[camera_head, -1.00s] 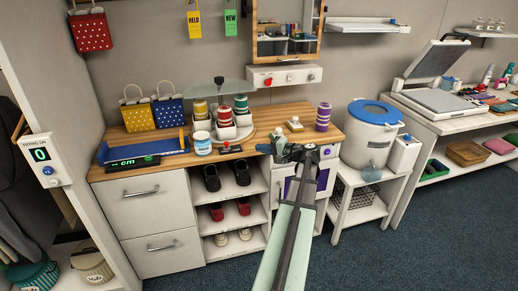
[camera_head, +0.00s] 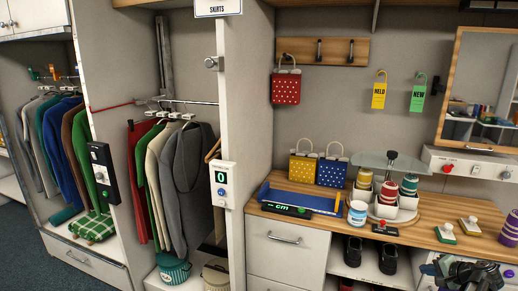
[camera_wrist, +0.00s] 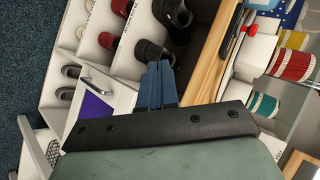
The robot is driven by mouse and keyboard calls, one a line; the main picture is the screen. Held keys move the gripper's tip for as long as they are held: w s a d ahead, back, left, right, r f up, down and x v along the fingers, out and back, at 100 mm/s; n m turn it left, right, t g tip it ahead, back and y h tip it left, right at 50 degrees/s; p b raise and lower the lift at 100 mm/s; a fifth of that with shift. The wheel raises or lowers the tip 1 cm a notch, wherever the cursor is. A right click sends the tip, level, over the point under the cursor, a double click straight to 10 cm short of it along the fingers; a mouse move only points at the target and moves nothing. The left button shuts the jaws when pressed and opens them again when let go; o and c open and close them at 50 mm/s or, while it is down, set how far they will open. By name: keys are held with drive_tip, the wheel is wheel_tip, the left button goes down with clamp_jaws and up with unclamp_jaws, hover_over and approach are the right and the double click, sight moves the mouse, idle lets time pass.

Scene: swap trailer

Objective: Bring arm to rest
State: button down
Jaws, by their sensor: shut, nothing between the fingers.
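My gripper (camera_head: 462,272) is at the lower right of the head view, in front of the wooden counter's front edge, partly cut off by the picture's bottom. In the wrist view my gripper's blue fingers (camera_wrist: 160,72) are pressed together with nothing between them. They are near the counter's wooden edge (camera_wrist: 212,62) and the shoe shelves below it. I cannot tell the exact gap to the furniture.
The counter (camera_head: 415,235) bears a carousel of spools, two stamps (camera_head: 468,226), a blue tray (camera_head: 300,199) and a purple-striped spool (camera_head: 510,229). Dark shoes (camera_head: 388,260) sit on shelves below. Clothes racks (camera_head: 180,170) stand left. A white post with a counter display (camera_head: 226,185) separates them.

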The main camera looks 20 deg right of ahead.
drive_tip(key=s+a+f+g, duration=0.3)
drive_tip(key=f, duration=0.4)
drive_tip(key=w+a+f+n+g+y, duration=0.25)
drive_tip(key=a+f+n+g, duration=0.45)
drive_tip(key=a+f, duration=1.7)
drive_tip(key=s+a+f+n+g, duration=0.2)
drive_tip(key=s+a+f+n, duration=0.1)
drive_tip(key=a, duration=0.9)
drive_tip(key=s+a+f+n+g+h, duration=0.1)
drive_tip(key=s+a+f+n+g, duration=0.1)
drive_tip(key=a, duration=1.1)
drive_tip(key=s+a+f+n+g, duration=0.3)
drive_tip(key=s+a+f+n, duration=0.1)
drive_tip(key=a, duration=0.8)
drive_tip(key=shift+s+a+f+n, duration=0.2)
drive_tip(key=shift+f+n, duration=0.4)
drive_tip(key=shift+f, duration=0.2)
